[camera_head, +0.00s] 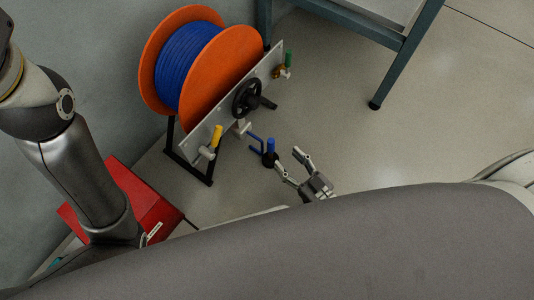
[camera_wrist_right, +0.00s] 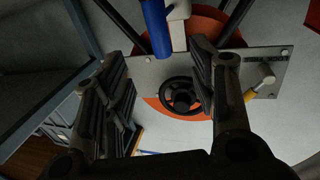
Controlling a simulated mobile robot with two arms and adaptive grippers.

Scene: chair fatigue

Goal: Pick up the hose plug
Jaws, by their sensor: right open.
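The hose plug appears to be the small blue upright cylinder (camera_head: 270,145) at the lower end of the hose reel's plate; it also shows as a blue cylinder at the top of the right wrist view (camera_wrist_right: 157,28). My right gripper (camera_head: 286,158) is open beside it, just to its lower right in the head view. In the wrist view the gripper's two fingers (camera_wrist_right: 160,78) stand apart with nothing held, and the blue cylinder is beyond them, near the gap. Contact cannot be told. My left arm is at the left; its gripper is not seen.
The reel (camera_head: 222,55) with orange discs and blue hose stands on a black frame. Its metal plate (camera_head: 205,140) carries a black handwheel (camera_head: 247,98) and a yellow-handled valve (camera_head: 215,137). A red box (camera_head: 150,200) is at lower left. Floor to the right is clear, below a metal-legged table (camera_head: 405,60).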

